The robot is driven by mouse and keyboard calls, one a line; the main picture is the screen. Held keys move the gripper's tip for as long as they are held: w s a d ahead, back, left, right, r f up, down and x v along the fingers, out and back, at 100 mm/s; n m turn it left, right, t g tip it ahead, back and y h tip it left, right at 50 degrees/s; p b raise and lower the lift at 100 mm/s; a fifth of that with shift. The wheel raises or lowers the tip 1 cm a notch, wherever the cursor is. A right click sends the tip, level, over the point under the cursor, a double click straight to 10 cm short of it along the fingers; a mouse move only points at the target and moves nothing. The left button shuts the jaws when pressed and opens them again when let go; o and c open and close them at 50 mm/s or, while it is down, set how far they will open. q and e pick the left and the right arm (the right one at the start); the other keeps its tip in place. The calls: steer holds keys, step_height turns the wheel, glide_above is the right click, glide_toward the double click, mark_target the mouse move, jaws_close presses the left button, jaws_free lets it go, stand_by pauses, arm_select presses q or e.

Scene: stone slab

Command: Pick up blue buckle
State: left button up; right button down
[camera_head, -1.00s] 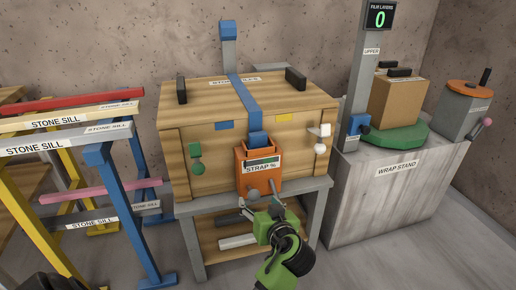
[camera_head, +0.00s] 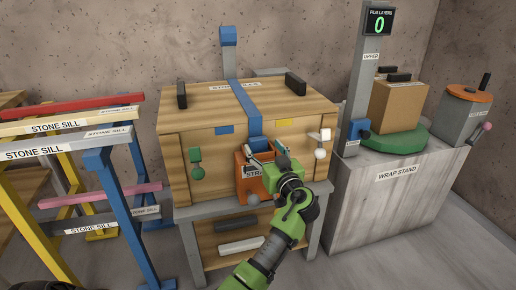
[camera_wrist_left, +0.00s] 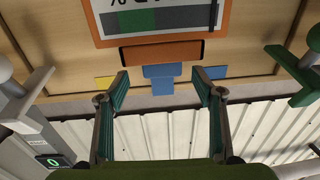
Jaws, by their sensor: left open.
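The blue buckle (camera_head: 256,143) sits at the top of the orange strap device on the front of the wooden crate, below the blue strap (camera_head: 245,98). My left gripper (camera_head: 264,156) is in front of the device, its fingers pointing at the crate just below the buckle. In the left wrist view, which looks upside down, the blue buckle (camera_wrist_left: 162,74) shows between the two spread fingers of my left gripper (camera_wrist_left: 162,84). The fingers look apart from it, and nothing is held. The gripper partly hides the orange device (camera_head: 241,172). My right gripper is not in view.
The wooden crate (camera_head: 185,121) stands on a grey table (camera_head: 185,212). A green handle (camera_head: 197,173) and a white one (camera_head: 320,153) stick out from its front on either side. Coloured racks (camera_head: 110,172) stand left; the wrap stand (camera_head: 400,200) stands right.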

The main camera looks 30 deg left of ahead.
mark_target(259, 143)
arm_select(q)
steer(key=x, duration=0.4)
steer(key=shift+s+a, duration=0.1)
steer(key=shift+s, duration=0.05)
steer(key=shift+w+a, duration=0.3)
steer(key=shift+a, duration=0.1)
steer(key=c, duration=1.2)
steer(key=shift+c, duration=0.2)
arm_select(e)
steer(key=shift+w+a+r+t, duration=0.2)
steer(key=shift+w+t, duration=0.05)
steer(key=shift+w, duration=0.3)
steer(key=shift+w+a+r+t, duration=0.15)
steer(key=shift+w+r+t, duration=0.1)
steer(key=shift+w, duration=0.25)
arm_select(q)
steer(key=shift+r, duration=0.1)
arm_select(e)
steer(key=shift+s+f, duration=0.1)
